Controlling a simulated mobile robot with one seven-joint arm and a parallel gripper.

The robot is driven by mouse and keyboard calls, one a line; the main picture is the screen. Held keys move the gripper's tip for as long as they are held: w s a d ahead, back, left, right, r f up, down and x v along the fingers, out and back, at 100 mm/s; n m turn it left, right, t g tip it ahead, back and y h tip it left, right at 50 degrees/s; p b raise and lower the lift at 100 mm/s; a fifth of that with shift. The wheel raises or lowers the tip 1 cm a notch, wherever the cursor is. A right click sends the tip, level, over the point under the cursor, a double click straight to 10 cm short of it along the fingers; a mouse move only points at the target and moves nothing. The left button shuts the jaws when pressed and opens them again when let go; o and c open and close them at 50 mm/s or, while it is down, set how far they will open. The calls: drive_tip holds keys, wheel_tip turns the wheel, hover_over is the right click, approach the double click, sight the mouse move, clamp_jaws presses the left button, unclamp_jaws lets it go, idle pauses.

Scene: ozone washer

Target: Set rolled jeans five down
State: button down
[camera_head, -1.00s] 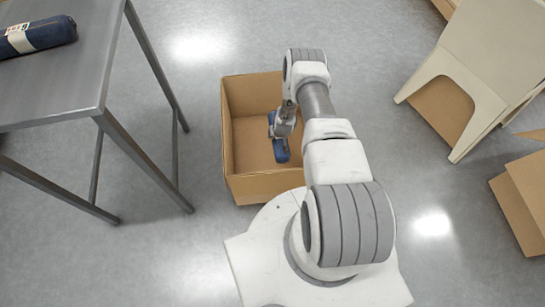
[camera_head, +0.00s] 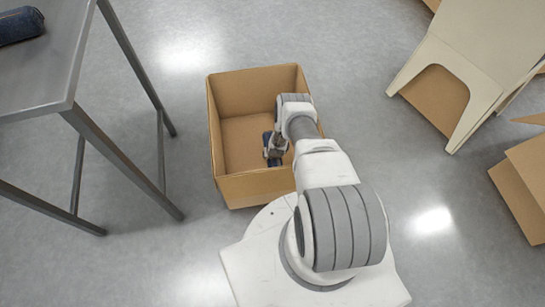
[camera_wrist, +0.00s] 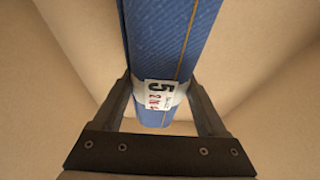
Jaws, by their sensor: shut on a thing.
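The rolled jeans five are a blue denim roll with a white band marked 5. They fill the upper middle of the wrist view as rolled jeans (camera_wrist: 170,40). My gripper (camera_wrist: 165,95) is shut on the roll, one finger on each side near the band. In the head view my gripper (camera_head: 274,150) is inside the open cardboard box (camera_head: 232,187), and the dark blue roll is mostly hidden by the arm. Whether the roll touches the box floor cannot be told.
A grey metal table (camera_head: 45,75) stands at the left with another dark blue roll (camera_head: 20,25) on it. A beige chair-like piece (camera_head: 470,65) and cardboard boxes (camera_head: 525,185) are at the right.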

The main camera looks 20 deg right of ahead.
drive_tip(key=shift+w+f, duration=0.1)
drive_tip(key=shift+f, duration=0.35)
drive_tip(key=shift+f, duration=0.45)
unclamp_jaws()
drive_tip(key=shift+r, duration=0.1)
